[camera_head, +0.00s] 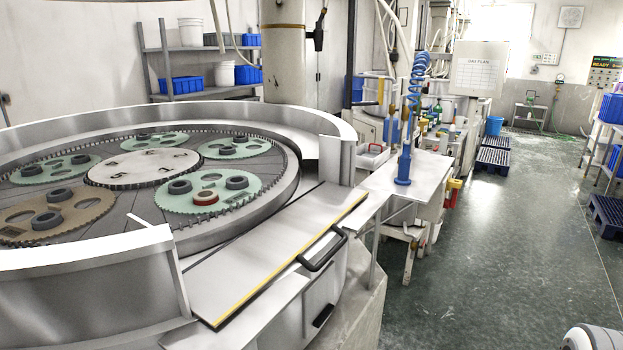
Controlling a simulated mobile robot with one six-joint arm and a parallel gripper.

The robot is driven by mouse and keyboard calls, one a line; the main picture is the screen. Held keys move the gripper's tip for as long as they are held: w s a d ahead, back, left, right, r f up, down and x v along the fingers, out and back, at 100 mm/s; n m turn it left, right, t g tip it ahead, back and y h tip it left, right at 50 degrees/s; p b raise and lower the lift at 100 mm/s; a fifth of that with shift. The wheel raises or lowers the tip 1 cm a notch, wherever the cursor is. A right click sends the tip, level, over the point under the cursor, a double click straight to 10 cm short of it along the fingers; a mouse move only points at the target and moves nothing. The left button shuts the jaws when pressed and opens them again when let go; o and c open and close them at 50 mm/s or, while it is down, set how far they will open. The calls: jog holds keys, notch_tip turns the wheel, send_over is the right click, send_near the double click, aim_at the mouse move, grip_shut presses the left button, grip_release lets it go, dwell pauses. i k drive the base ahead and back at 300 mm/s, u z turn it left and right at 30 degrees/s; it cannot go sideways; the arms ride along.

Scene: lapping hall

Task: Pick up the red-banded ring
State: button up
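The red-banded ring (206,198) sits on a green toothed carrier disc (178,197) at the front right of the round lapping table. It is a short ring with a red-brown side and a pale top. Two dark grey rings (237,183) and (180,187) lie on the same carrier, close behind it to the right and left. My gripper is not seen in this view. A white and dark rounded part at the bottom right corner may be mine; I cannot tell.
A raised metal wall (90,262) rims the lapping table, with a gap at the front right. A flat metal shelf with a yellow edge (285,265) and black handle (323,251) lies before the gap. The green floor (490,250) at right is clear.

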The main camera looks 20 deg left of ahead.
aim_at(206, 198)
jog(key=i, duration=1.5)
jog(key=u, duration=2.3)
